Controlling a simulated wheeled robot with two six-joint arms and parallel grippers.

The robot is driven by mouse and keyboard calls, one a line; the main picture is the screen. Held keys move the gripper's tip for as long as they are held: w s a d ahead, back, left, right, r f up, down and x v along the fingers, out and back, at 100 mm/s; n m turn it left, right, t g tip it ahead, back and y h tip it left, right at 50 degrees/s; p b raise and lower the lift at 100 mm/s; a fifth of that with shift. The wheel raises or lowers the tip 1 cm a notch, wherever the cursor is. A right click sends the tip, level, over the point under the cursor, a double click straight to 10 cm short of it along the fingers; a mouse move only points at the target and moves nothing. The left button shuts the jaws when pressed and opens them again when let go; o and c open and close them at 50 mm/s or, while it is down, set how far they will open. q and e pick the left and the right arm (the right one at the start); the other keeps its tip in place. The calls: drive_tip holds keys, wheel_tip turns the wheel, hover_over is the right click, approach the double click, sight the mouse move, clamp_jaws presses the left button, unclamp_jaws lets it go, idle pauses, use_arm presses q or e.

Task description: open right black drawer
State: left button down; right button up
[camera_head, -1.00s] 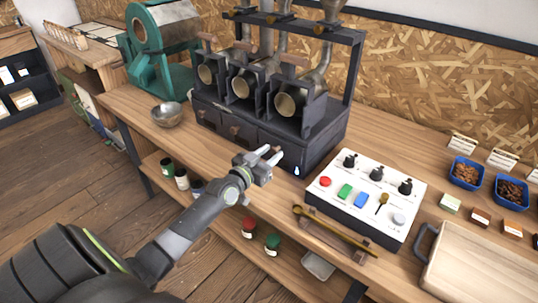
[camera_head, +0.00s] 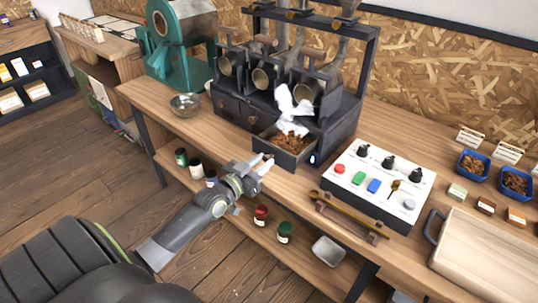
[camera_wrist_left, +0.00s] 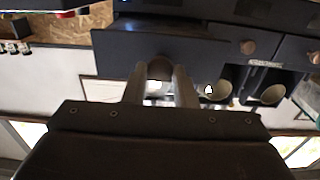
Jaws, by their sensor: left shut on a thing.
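The right black drawer (camera_head: 287,157) of the black roasting machine stands pulled out over the worktop, with brown beans (camera_head: 291,141) inside. White smoke or steam (camera_head: 293,106) rises above it. My left gripper (camera_head: 264,164) is at the drawer's front. In the left wrist view, its two fingers (camera_wrist_left: 160,85) are closed around the round wooden knob (camera_wrist_left: 160,68) of the dark drawer front (camera_wrist_left: 205,45). The other drawers to the left (camera_head: 229,107) are shut. My right gripper is not in view.
A white control panel (camera_head: 378,181) stands right of the drawer, with a wooden spoon on a rest (camera_head: 346,218) in front. A metal bowl (camera_head: 185,106) is at the left. Jars (camera_head: 285,232) and a small tray (camera_head: 328,251) are on the lower shelf.

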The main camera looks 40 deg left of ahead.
use_arm(q)
drive_tip(key=shift+s, duration=0.4)
drive_tip(key=shift+w, duration=0.1)
drive_tip(key=c, duration=1.4)
unclamp_jaws()
drive_tip(key=shift+o, duration=1)
drive_tip(key=s+a+p, duration=0.1)
drive_tip(key=s+p, duration=0.1)
drive_tip(key=s, duration=1.5)
drive_tip(key=shift+s+a, duration=0.2)
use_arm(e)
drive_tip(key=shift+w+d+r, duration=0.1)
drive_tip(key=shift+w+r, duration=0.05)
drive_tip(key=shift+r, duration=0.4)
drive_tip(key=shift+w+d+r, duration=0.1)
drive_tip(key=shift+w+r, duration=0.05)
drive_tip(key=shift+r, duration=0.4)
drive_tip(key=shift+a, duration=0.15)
